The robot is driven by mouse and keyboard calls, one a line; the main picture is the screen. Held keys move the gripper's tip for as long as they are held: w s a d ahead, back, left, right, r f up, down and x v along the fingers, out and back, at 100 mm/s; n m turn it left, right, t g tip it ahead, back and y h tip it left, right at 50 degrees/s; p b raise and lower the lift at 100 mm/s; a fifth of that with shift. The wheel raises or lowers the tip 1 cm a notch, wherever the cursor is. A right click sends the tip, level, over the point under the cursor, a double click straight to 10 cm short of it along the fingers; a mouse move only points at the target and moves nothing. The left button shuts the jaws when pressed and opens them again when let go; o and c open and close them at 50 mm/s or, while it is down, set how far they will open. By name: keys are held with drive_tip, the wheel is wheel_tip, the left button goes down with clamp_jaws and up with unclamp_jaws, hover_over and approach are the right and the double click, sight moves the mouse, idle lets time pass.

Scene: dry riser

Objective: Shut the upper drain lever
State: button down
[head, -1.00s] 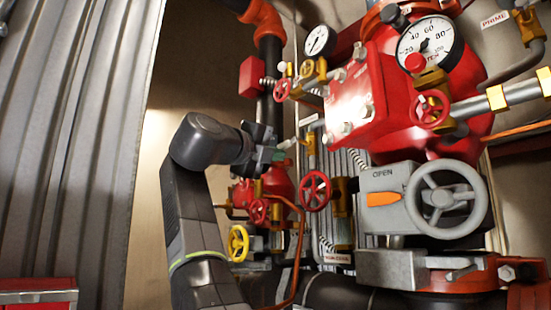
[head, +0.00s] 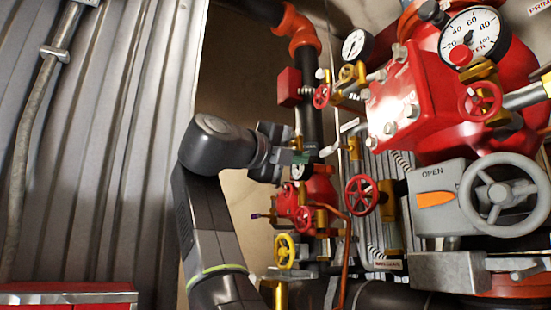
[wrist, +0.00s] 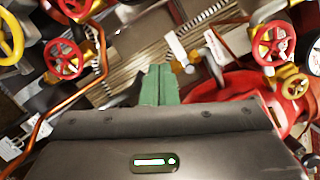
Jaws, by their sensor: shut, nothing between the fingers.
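A small pale lever (head: 330,149) sticks out to the left from a brass valve (head: 353,148) in the head view, right of my gripper. I take it for the upper drain lever. My gripper (head: 304,157) has green fingertips, pressed together and empty, with a small gap in the picture between them and the lever. In the wrist view my shut fingers (wrist: 157,85) point at the ribbed panel.
A red handwheel (head: 362,195) and a yellow handwheel (head: 286,251) sit below. A copper pipe (head: 346,265) runs down near them. A large grey handwheel (head: 504,195) and a red valve body (head: 400,110) stand right. A corrugated wall (head: 100,150) is at left.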

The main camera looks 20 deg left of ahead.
drive_tip(key=v, duration=0.6)
drive_tip(key=shift+s+a+b, duration=0.25)
drive_tip(key=shift+s+b, duration=0.05)
drive_tip(key=shift+s, duration=0.1)
drive_tip(key=shift+w+d, duration=0.1)
drive_tip(key=shift+w, duration=0.05)
